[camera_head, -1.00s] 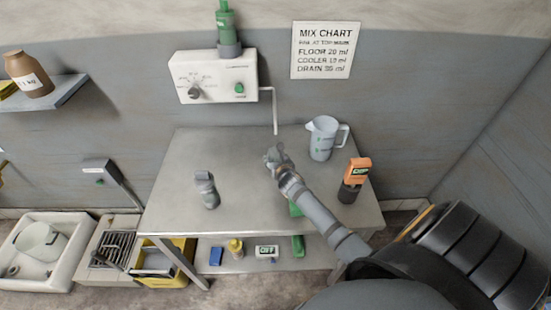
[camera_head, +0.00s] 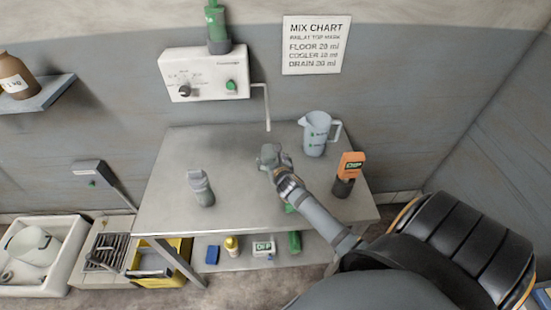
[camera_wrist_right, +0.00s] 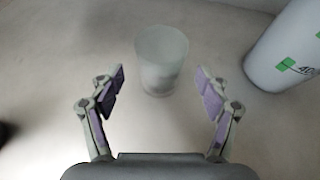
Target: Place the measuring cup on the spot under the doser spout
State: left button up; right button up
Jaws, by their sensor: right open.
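A small translucent cup (camera_wrist_right: 161,60), which looks like the measuring cup, stands upright on the table in the right wrist view. It is ahead of and between the open fingers of my right gripper (camera_wrist_right: 160,88), with clear gaps on both sides. In the head view my right gripper (camera_head: 270,158) is low over the table, near the area below the doser spout (camera_head: 267,110); I cannot clearly separate the cup from it there. The white doser (camera_head: 205,73) is on the wall. My left gripper is not in view.
A grey jug with green marks (camera_head: 317,135) stands close right of my right gripper. An orange-topped dark bottle (camera_head: 349,170) is at the table's right, a grey bottle (camera_head: 201,188) at its left.

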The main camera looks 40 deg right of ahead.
jog(key=v, duration=0.7)
jog(key=shift+b, duration=0.3)
jog(key=shift+s, duration=0.1)
